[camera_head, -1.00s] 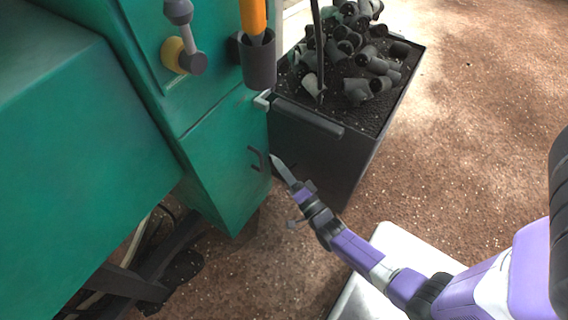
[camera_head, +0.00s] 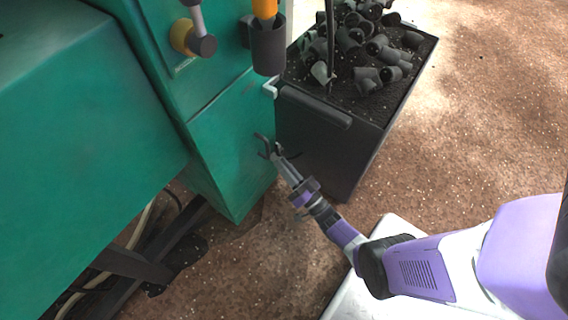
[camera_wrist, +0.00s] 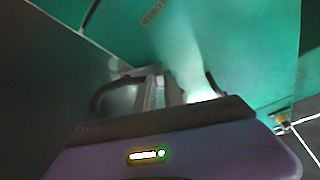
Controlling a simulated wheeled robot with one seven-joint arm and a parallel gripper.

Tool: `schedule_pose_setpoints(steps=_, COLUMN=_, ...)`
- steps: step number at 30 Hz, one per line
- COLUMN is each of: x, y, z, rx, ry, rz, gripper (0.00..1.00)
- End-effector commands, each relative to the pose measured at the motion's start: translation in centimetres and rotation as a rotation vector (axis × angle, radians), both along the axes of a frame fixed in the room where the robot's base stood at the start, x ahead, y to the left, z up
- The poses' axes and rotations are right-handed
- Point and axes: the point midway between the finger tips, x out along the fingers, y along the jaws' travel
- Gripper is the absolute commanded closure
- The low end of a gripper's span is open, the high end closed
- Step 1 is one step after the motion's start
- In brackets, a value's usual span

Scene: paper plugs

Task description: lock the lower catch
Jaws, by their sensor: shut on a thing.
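The lower catch (camera_head: 262,143) is a dark, bracket-like handle on the lower green cabinet panel. My gripper (camera_head: 275,157) reaches it from the lower right and is shut on it. A label reading LOWER (camera_wrist: 152,12) is on the green panel above.
A dark bin (camera_head: 335,150) full of grey pipe-like pieces stands right of the cabinet, close to my gripper. A dark cup (camera_head: 268,50) with an orange-handled tool and a yellow-based knob (camera_head: 184,36) are higher on the cabinet. Brown floor is open at right.

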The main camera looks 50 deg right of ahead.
Motion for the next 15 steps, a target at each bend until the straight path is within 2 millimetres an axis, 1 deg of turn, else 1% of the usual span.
schedule_pose_setpoints(steps=15, x=-0.04, y=0.14, z=-0.15, rx=-0.031, ry=-0.001, rz=0.002, gripper=1.0)
